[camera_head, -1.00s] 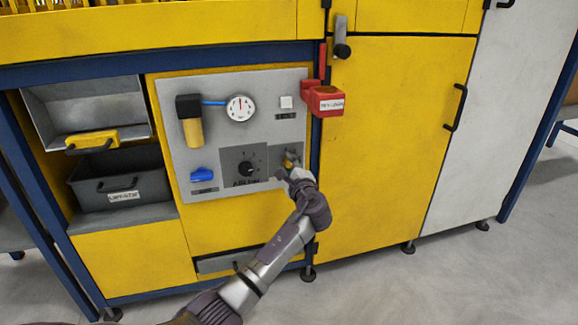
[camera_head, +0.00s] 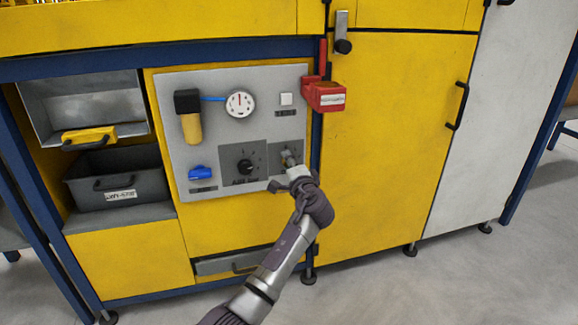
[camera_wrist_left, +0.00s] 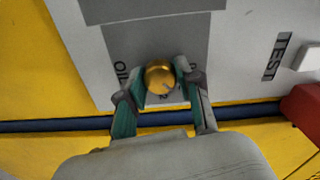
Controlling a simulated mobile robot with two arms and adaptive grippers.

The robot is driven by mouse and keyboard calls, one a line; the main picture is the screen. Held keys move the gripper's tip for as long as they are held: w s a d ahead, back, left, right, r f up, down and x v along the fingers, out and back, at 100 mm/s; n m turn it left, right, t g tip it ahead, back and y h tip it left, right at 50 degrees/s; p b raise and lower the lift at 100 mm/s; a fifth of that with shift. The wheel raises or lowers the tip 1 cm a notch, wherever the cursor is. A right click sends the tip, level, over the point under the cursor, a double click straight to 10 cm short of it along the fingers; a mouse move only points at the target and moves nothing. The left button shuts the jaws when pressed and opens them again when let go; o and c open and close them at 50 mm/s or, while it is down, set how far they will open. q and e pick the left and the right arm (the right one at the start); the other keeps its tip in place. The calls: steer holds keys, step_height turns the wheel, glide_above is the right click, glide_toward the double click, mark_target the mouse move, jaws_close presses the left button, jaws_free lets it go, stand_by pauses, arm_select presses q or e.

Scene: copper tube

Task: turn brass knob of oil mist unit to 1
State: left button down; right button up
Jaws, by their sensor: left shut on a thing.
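The brass knob (camera_wrist_left: 160,77) is a round, gold-coloured knob on a dark grey plate (camera_wrist_left: 126,46) marked "OIL", in the left wrist view. A digit, apparently 2, shows beside the knob. My left gripper (camera_wrist_left: 160,84) has one green-padded finger on each side of the knob and is shut on it. A mark on the knob's face points toward the lower right in that view. In the head view my left gripper (camera_head: 291,166) is at the right plate of the grey panel and mostly hides the knob. My right gripper is not in view.
The grey panel (camera_head: 222,95) also carries a black knob (camera_head: 244,167), a gauge (camera_head: 240,105), a blue valve handle (camera_head: 200,173) and a white button (camera_head: 286,99). A red box (camera_head: 325,96) juts out at the upper right, near my gripper.

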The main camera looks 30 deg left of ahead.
arm_select(q)
steer(key=shift+f, duration=0.2)
steer(key=c, duration=0.8)
jaws_free()
steer(key=shift+r, duration=0.15)
steer(key=shift+o, duration=0.2)
steer(key=v, duration=1.2)
